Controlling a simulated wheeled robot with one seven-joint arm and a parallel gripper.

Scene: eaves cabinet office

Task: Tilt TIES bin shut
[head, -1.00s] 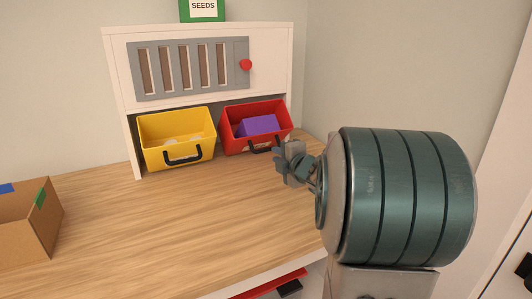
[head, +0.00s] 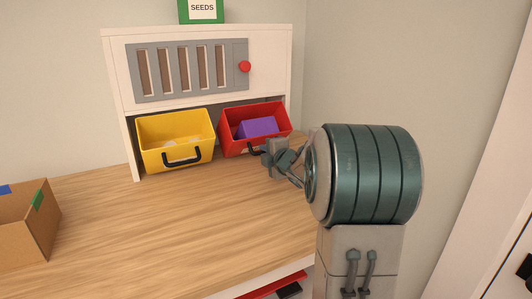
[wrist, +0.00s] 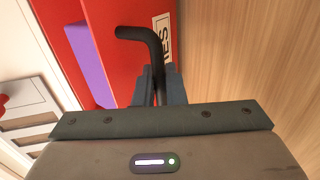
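The red TIES bin (head: 270,122) stands tipped open in the right bay of the white cabinet, with a purple block (head: 257,127) inside. In the wrist view the red front (wrist: 125,70) shows a partly hidden label (wrist: 164,42) ending in "IES". The bin's black handle (wrist: 150,40) runs down between the two fingers of my gripper (wrist: 159,88). The fingers stand close together against the handle's sides. In the head view my gripper (head: 274,158) is at the bin's front, covering part of the handle.
A yellow bin (head: 175,127) beside it is also tipped open, with pale items inside. Above them is a slotted grey panel (head: 190,70) with a red knob (head: 245,66). A cardboard box (head: 25,225) stands at left. The middle of the wooden desktop (head: 150,225) is clear.

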